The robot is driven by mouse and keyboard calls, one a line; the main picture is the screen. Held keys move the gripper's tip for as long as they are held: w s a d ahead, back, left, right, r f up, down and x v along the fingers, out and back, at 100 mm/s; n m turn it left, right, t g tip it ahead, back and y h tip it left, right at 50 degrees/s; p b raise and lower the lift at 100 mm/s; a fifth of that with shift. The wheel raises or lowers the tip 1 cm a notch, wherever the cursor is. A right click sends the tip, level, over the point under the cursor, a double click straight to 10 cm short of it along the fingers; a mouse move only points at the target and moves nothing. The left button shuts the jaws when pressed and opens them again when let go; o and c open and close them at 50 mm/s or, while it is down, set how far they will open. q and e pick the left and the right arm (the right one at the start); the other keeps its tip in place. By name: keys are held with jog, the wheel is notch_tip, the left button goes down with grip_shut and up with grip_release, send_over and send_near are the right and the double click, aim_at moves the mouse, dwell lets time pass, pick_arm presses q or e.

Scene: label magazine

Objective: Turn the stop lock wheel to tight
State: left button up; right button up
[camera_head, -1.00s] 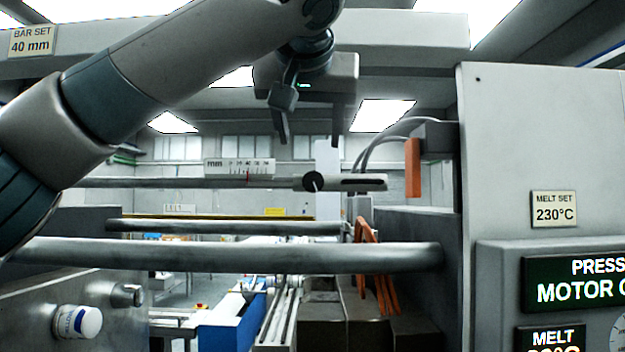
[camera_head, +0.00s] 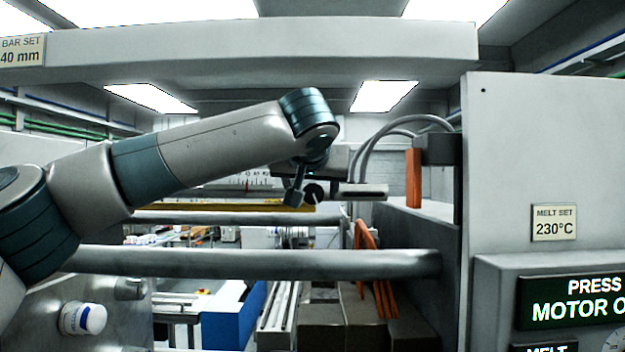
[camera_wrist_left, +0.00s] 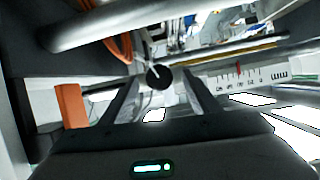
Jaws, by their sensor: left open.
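The stop lock wheel is a small black knob (camera_head: 313,193) with a white pointer line, on a grey slotted bar (camera_head: 365,191). In the left wrist view the wheel (camera_wrist_left: 159,75) shows between the fingertips, its white line slanting. My left gripper (camera_wrist_left: 161,83) is open, one finger on each side of the wheel; I cannot tell whether either touches it. In the head view the left gripper (camera_head: 326,168) is at the wheel, its fingers mostly hidden. A white mm scale (camera_wrist_left: 262,75) with a red mark is beside the wheel. My right gripper is not in view.
An orange block (camera_head: 414,178) hangs right of the bar, with grey hoses (camera_head: 385,135) nearby. A thick round rod (camera_head: 250,262) crosses below. A beam (camera_head: 270,50) runs overhead. A grey panel (camera_head: 510,130) with signs stands at the right.

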aim_at(313, 193)
pick_arm(q)
jog(key=shift+p+x, duration=0.45)
jog(key=shift+x, duration=0.75)
jog(key=c, duration=1.1)
jog(key=shift+o, duration=0.2)
